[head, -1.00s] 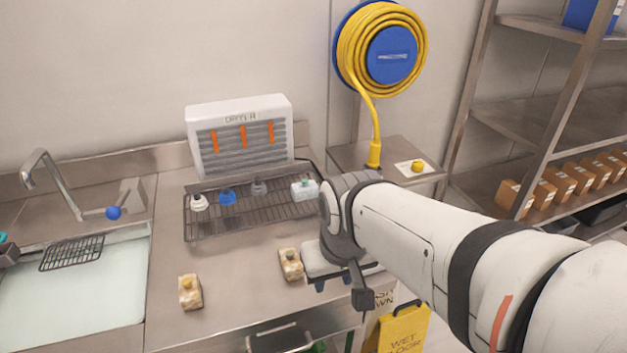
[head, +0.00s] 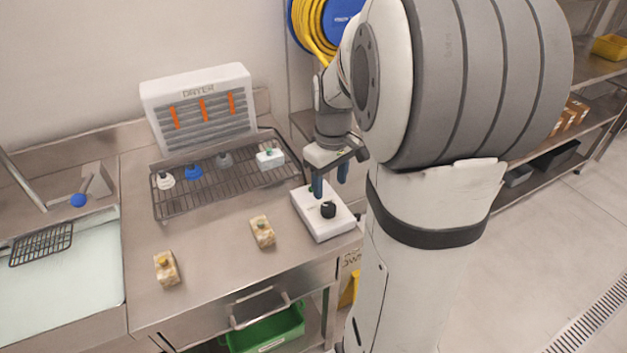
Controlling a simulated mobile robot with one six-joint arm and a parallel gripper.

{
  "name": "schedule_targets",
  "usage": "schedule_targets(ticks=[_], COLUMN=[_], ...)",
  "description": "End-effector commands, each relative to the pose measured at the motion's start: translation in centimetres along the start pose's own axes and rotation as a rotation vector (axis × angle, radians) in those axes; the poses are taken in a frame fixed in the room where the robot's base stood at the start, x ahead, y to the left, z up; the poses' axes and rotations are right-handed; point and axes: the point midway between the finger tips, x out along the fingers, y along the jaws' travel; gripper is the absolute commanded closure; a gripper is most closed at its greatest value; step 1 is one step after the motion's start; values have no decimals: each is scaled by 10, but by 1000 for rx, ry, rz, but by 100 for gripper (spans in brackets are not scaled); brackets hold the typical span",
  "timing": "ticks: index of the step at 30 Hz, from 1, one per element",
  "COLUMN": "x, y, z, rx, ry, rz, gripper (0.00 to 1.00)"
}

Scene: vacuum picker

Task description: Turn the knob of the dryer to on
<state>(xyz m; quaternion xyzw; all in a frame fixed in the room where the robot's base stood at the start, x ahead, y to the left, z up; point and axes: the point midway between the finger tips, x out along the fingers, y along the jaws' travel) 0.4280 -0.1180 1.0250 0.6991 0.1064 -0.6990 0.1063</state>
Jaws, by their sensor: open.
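The dryer (head: 203,112) is a white box with grey slats and orange strips, standing at the back of the steel counter against the wall. A white control box (head: 318,226) lies at the counter's right front, with a black round knob (head: 328,209) on its top and a small green mark near its back edge. I cannot read the knob's setting. My gripper (head: 330,192) points down with its two blue-tipped fingers apart and empty. It is just above and behind the knob, apart from it as far as I can tell. The fingers hide part of the box top.
A wire rack (head: 220,178) with several small fittings stands in front of the dryer. Two sponge-like blocks (head: 262,231) lie on the counter left of the control box. A sink (head: 65,275) is at the left, and a green bin (head: 268,330) is below.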

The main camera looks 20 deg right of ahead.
Motion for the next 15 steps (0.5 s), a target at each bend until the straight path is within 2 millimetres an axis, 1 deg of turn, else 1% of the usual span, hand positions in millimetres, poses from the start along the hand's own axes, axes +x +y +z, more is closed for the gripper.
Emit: schedule_targets(ticks=[9,12,15], x=[49,62,70], y=[0,0,0], z=[1,1,1], rx=[1,1,2], ry=[-4,-3,-2], rz=[-3,-2,-1], gripper=[45,45,45])
